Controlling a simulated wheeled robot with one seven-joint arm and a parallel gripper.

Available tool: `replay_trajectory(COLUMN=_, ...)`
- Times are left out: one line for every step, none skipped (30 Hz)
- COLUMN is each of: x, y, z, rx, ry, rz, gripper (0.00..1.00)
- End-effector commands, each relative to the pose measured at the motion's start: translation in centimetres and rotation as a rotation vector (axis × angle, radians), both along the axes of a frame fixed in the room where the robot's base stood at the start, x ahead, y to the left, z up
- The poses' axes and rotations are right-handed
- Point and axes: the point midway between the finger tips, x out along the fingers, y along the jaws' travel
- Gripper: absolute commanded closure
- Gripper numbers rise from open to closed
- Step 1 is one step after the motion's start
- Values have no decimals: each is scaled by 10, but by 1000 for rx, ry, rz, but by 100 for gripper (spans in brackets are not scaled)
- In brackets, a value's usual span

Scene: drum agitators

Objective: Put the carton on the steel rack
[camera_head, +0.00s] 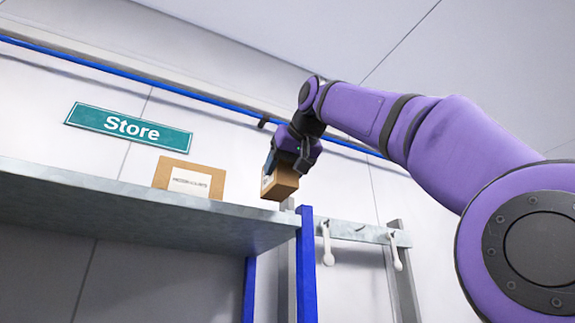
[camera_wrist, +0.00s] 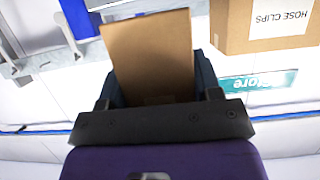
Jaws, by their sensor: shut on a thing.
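My gripper (camera_head: 290,165) is shut on a small brown carton (camera_head: 281,184), held in the air at the right end of the steel rack (camera_head: 150,203). In the head view the carton appears at about the height of the shelf's top edge. In the wrist view the carton (camera_wrist: 150,55) is between the fingers of my gripper (camera_wrist: 160,92), its broad brown face showing. I cannot tell whether it is over the shelf or beside its end. The rack is a grey shelf with blue uprights, seen from below, so most of its top is hidden.
A labelled box (camera_head: 189,178) stands on the shelf; its label reads HOSE CLIPS in the wrist view (camera_wrist: 262,25). A rail (camera_head: 362,232) with hooks is right of the rack. A green Store sign (camera_head: 129,130) and a blue pipe (camera_head: 150,83) are on the wall behind.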

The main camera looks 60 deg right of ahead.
Motion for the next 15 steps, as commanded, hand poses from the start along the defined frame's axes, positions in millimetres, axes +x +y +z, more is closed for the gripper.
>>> replay_trajectory(x=4, y=-2, z=-1, rx=0, ry=0, rz=0, gripper=70)
replay_trajectory(x=5, y=-3, z=-1, rx=1, ry=1, rz=0, gripper=70)
replay_trajectory(x=8, y=-4, z=-1, rx=0, ry=1, rz=0, gripper=70)
replay_trajectory(x=10, y=-5, z=-2, rx=0, ry=1, rz=0, gripper=70)
replay_trajectory(x=11, y=-6, z=-2, rx=0, ry=1, rz=0, gripper=70)
replay_trajectory(x=13, y=-8, z=-2, rx=0, ry=1, rz=1, gripper=70)
replay_trajectory(x=15, y=-9, z=-3, rx=0, ry=1, rz=1, gripper=70)
replay_trajectory(x=17, y=-10, z=-3, rx=0, ry=1, rz=1, gripper=70)
replay_trajectory(x=19, y=-11, z=-3, rx=0, ry=1, rz=1, gripper=70)
replay_trajectory(x=21, y=-12, z=-3, rx=0, ry=0, rz=1, gripper=70)
replay_trajectory(x=22, y=-13, z=-4, rx=0, ry=0, rz=1, gripper=70)
replay_trajectory(x=25, y=-15, z=-4, rx=0, ry=0, rz=1, gripper=70)
replay_trajectory(x=27, y=-16, z=-5, rx=0, ry=1, rz=1, gripper=70)
replay_trajectory(x=29, y=-17, z=-5, rx=0, ry=1, rz=1, gripper=70)
replay_trajectory(x=31, y=-18, z=-5, rx=1, ry=1, rz=1, gripper=70)
